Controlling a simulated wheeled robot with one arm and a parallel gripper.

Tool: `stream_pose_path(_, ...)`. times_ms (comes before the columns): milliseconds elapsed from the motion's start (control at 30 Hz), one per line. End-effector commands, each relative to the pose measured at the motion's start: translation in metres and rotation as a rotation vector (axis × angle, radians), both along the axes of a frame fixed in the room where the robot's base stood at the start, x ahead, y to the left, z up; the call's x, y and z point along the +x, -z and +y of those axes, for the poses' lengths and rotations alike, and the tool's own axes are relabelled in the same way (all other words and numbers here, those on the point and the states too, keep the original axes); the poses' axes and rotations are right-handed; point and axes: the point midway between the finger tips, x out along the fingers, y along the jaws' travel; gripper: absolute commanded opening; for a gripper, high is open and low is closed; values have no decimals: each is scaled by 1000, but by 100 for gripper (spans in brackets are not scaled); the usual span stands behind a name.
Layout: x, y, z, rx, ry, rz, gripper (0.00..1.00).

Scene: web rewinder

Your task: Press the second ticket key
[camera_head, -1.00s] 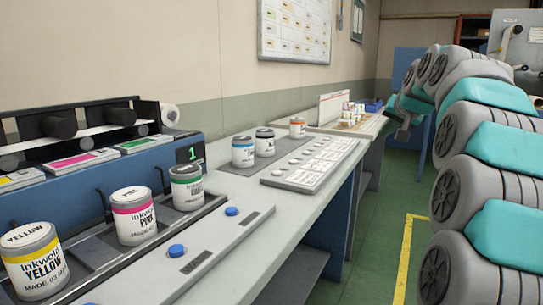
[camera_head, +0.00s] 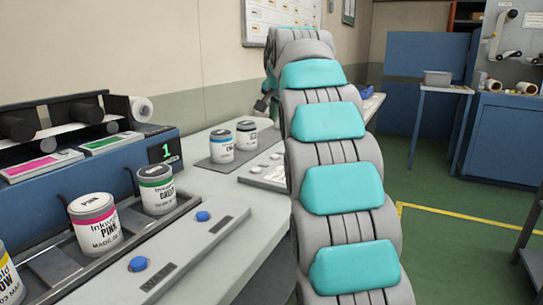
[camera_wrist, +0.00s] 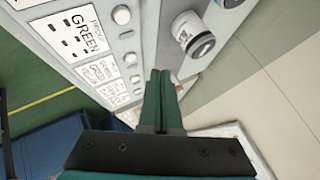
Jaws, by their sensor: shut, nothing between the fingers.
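The ticket panel (camera_wrist: 88,50) shows in the wrist view as a pale strip with printed cards, one reading GREEN. Which key counts as second I cannot tell. My gripper (camera_wrist: 160,74) is shut and empty, with its fingertips appearing beside the row of keys; contact is not visible. In the head view, the panel's near end (camera_head: 262,172) shows, and my arm hides the rest.
Two ink cans (camera_head: 221,147) (camera_head: 246,135) stand on a grey mat behind the panel; a can (camera_wrist: 193,35) is close right of my fingers in the wrist view. Pink (camera_head: 95,222) and green (camera_head: 156,190) cans stand in the near rack.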

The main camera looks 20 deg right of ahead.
Motion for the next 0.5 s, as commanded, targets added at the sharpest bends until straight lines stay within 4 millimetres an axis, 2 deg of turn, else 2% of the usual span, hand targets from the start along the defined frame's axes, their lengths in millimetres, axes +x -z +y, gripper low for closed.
stream_pose_path(267, 0, 4, 0, 0, 0, 0, 0)
stream_pose_path(500, -1, 24, -1, -2, 0, 0, 0)
